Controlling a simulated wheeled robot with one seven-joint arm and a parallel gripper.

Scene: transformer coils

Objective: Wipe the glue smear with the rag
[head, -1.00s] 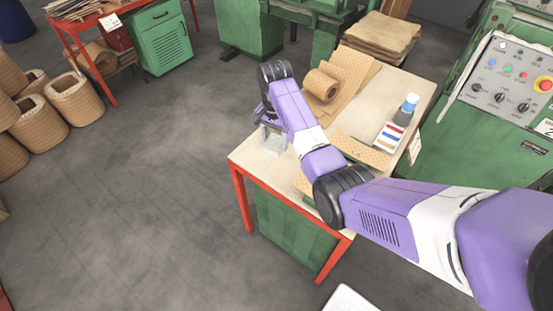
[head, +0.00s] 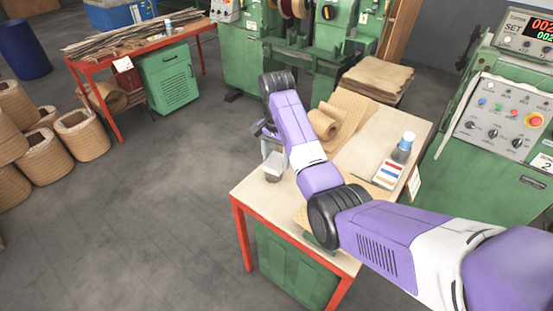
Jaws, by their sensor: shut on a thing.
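My gripper (head: 269,144) hangs over the left back edge of the workbench (head: 262,187), fingers down. It is shut on a small pale grey thing (head: 274,167), which looks like the rag, bunched below the fingers. Whether the rag touches the bench top is hard to tell. I cannot make out the glue smear; my arm hides part of the bench top.
A green control cabinet (head: 490,170) stands close on the right.

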